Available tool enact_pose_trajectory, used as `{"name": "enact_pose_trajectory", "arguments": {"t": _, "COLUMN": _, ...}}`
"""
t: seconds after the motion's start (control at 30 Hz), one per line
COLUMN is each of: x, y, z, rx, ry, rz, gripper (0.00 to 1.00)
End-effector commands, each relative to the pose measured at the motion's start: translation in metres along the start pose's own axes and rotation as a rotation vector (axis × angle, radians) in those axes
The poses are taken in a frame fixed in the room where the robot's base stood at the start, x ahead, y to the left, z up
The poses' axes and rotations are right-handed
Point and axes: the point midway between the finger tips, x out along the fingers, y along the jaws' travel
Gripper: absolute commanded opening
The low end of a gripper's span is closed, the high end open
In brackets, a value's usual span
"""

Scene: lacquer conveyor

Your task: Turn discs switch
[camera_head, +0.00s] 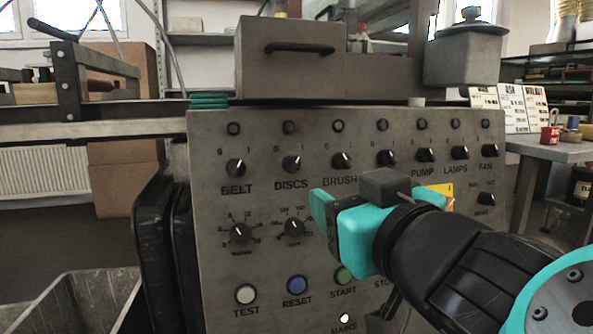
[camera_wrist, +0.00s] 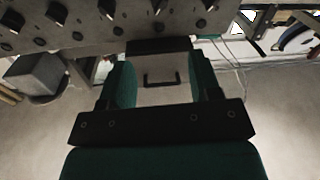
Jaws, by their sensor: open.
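The DISCS switch (camera_head: 291,163) is a black rotary knob with a white pointer, second from the left in the panel's top row. It has 0 and 1 marks above it and the word DISCS below. Its pointer looks slanted towards the right, but it is small. My gripper (camera_head: 328,209) is in front of the panel, below and right of the DISCS knob, apart from it. In the wrist view my gripper (camera_wrist: 163,83) shows two teal pads with an empty gap between them. I cannot pick out the DISCS knob in the wrist view.
The grey panel (camera_head: 215,195) carries the BELT knob (camera_head: 236,168) to the left and the BRUSH knob (camera_head: 341,161) to the right. Lower dials, a blue RESET button (camera_head: 297,285) and a green START button (camera_head: 344,275) sit below. A grey bin (camera_head: 75,300) stands at lower left.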

Motion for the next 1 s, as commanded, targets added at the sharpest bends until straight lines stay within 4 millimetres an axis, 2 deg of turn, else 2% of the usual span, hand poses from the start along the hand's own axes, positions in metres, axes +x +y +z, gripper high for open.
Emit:
{"name": "enact_pose_trajectory", "arguments": {"t": 0.03, "x": 0.006, "y": 0.002, "z": -0.007, "rx": -0.007, "ry": -0.006, "rz": 0.004, "gripper": 0.57}}
{"name": "enact_pose_trajectory", "arguments": {"t": 0.17, "x": 0.019, "y": 0.003, "z": -0.006, "rx": -0.007, "ry": -0.012, "rz": 0.000, "gripper": 0.57}}
{"name": "enact_pose_trajectory", "arguments": {"t": 0.5, "x": 0.098, "y": 0.003, "z": -0.001, "rx": 0.002, "ry": -0.009, "rz": 0.003, "gripper": 0.57}}
{"name": "enact_pose_trajectory", "arguments": {"t": 0.7, "x": 0.137, "y": 0.003, "z": 0.001, "rx": 0.002, "ry": -0.008, "rz": 0.002, "gripper": 0.57}}
{"name": "enact_pose_trajectory", "arguments": {"t": 0.83, "x": 0.154, "y": 0.002, "z": 0.002, "rx": 0.002, "ry": -0.008, "rz": 0.000, "gripper": 0.57}}
{"name": "enact_pose_trajectory", "arguments": {"t": 1.0, "x": 0.163, "y": 0.001, "z": 0.002, "rx": 0.001, "ry": -0.007, "rz": -0.001, "gripper": 0.57}}
